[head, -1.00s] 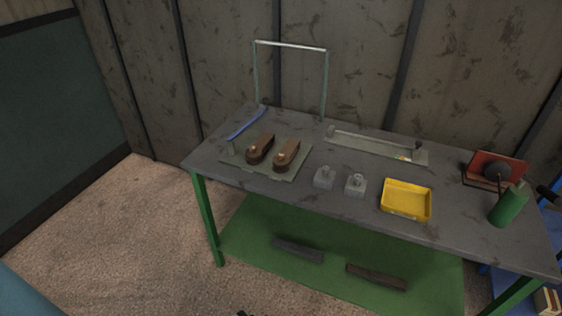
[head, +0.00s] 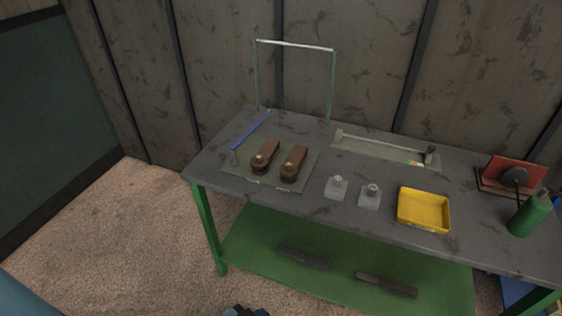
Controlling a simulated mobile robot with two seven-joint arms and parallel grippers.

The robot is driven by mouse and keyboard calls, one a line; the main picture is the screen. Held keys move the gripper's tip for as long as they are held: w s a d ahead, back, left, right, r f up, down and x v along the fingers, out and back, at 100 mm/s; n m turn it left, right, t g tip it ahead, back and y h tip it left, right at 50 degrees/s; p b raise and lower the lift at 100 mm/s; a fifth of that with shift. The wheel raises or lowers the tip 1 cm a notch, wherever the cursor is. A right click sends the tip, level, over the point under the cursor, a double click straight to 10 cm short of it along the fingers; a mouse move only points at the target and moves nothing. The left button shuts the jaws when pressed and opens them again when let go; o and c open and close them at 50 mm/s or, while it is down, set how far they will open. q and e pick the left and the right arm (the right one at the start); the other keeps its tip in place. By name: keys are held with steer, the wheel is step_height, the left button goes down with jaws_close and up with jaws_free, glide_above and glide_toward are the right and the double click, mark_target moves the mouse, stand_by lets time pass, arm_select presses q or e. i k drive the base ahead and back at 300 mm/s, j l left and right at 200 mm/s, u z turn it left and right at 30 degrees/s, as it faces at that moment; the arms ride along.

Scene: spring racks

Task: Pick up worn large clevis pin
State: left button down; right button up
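I cannot make out for sure which piece is the worn large clevis pin. Two brown clevis-like parts, a left one (head: 266,157) and a right one (head: 293,162), lie side by side on a flat grey-green plate (head: 309,168) on the table's left half. Each has a small light spot near its front end. Two small grey blocks with a rounded metal piece on top, the left (head: 337,188) and the right (head: 369,196), stand right of the plate. A dark piece at the bottom edge may be part of my arm. Neither gripper can be made out.
The grey table (head: 300,210) has a blue bar (head: 252,130), a long metal fixture (head: 385,147), a yellow tray (head: 424,209), a green bottle (head: 530,214) and a red panel (head: 513,173). A metal frame (head: 296,45) rises behind. Dark bars lie on the green lower shelf (head: 345,277).

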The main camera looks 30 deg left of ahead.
mark_target(289, 166)
steer(key=i+j, duration=0.1)
steer(key=j, duration=0.45)
steer(key=i+j, duration=0.1)
steer(key=j, duration=0.4)
steer(key=i+j, duration=0.15)
steer(key=j, duration=0.4)
steer(key=i+j, duration=0.1)
steer(key=j, duration=0.4)
